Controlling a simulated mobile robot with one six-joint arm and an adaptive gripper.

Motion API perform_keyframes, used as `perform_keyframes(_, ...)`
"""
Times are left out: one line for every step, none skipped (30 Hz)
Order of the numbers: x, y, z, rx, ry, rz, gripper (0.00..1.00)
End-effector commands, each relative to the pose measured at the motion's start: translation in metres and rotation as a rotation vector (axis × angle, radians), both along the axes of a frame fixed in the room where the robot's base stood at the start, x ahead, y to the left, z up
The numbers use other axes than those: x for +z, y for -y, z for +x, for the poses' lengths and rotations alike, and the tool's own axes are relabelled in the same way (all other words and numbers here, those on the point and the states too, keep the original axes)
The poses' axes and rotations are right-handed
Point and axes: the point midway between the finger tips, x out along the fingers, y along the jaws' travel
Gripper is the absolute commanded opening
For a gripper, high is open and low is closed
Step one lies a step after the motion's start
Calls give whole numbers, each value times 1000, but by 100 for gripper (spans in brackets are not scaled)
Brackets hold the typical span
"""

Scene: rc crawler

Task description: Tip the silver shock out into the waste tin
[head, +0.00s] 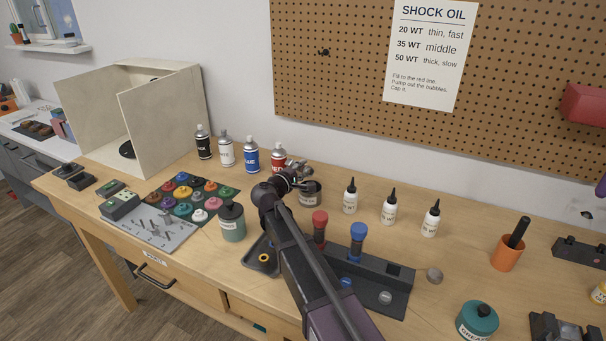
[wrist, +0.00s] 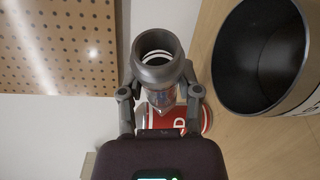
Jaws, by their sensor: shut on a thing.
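My gripper (head: 290,182) is at the back middle of the bench and is shut on the silver shock, close to the waste tin (head: 311,186). In the wrist view, both fingers of my gripper (wrist: 158,92) clasp the shock (wrist: 160,72) around its body. Its grey, uncapped mouth shows, and the inside looks dark. The room appears turned on its side there, so the shock seems tipped well over from upright. The waste tin's wide dark opening (wrist: 262,55) is to the right of the shock, apart from it in the picture. No oil stream can be made out.
A red spray can (head: 279,157) stands just behind my gripper, beside blue, white and black cans. White dropper bottles (head: 350,199) stand right of the tin. A dark stand (head: 376,283) with red-capped (head: 319,224) and blue-capped (head: 358,236) shocks is in front.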

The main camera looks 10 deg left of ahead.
Motion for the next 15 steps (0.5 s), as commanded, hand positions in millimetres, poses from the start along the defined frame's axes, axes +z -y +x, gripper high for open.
perform_keyframes(-3, 0, 0, 0, 25, 20, 0)
perform_keyframes(-3, 0, 0, 0, 40, 33, 0)
perform_keyframes(-3, 0, 1, 1, 61, 50, 0)
perform_keyframes(-3, 0, 1, 0, 76, 63, 0)
perform_keyframes(-3, -1, 1, 0, 91, 77, 0)
perform_keyframes(-3, -1, 1, 0, 112, 93, 0)
perform_keyframes(-3, -1, 1, 0, 127, 105, 0)
perform_keyframes(-4, -1, 1, 0, 141, 119, 0)
perform_keyframes(-2, -1, 1, 0, 163, 136, 0)
perform_keyframes(-1, 0, 1, 0, 179, 149, 0)
perform_keyframes(-1, 0, 1, 0, 193, 162, 0)
perform_keyframes(0, 0, 0, 0, 213, 178, 0)
perform_keyframes(0, 0, 0, 0, 229, 191, 0)
perform_keyframes(0, 0, 0, 0, 244, 205, 0)
perform_keyframes(1, 0, 0, 0, 265, 223, 0)
